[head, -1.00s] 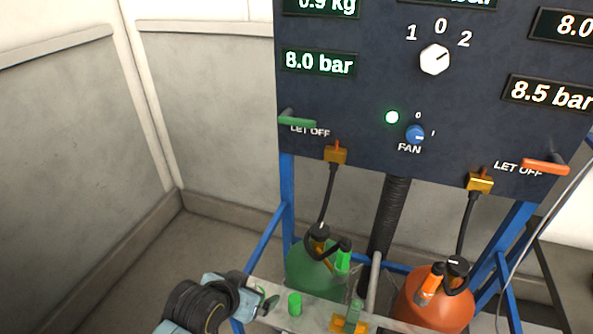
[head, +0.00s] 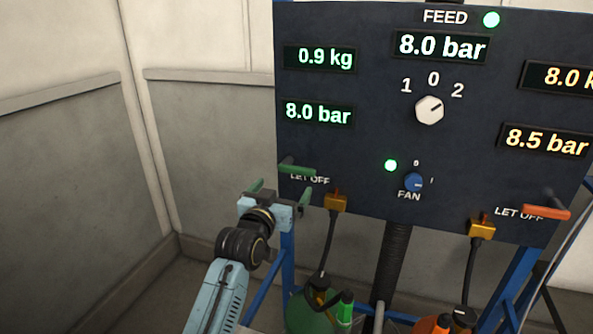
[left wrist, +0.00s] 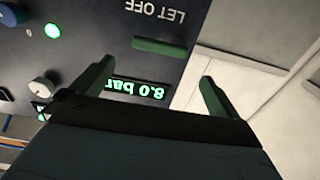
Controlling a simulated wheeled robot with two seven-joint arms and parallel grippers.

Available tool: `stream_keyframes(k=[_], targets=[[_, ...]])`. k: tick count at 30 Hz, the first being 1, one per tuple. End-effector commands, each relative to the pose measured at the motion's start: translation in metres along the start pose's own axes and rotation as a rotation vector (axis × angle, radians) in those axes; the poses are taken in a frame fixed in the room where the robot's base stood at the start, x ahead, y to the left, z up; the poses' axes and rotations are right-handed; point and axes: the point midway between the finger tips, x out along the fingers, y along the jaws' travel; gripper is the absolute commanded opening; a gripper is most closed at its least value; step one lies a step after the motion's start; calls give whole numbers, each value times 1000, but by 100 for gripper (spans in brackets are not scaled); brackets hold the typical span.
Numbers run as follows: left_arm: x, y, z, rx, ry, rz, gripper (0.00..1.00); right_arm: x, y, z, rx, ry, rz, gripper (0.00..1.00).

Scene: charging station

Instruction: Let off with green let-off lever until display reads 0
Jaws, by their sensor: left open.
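The green let-off lever (head: 297,170) sits at the lower left of the dark panel, lying about level above its LET OFF label. It also shows in the left wrist view (left wrist: 158,47). The green pressure display (head: 318,113) above it reads 8.0 bar; it appears upside down in the left wrist view (left wrist: 137,90). My left gripper (head: 281,190) is open and empty, just below and left of the lever, its green fingers apart. In the left wrist view, the lever lies beyond the fingertips, not between them. My right gripper is not in view.
An orange let-off lever (head: 546,212) is at the panel's right. A white selector knob (head: 429,110) and a blue fan knob (head: 413,181) sit mid-panel. Orange hose fittings (head: 335,202) are along the bottom edge. Green (head: 312,314) and orange cylinders stand below. Left of the panel is open.

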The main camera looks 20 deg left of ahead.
Motion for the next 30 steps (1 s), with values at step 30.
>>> stream_keyframes(k=[30], targets=[[109,0,1,0,-3,0,100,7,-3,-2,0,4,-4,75]])
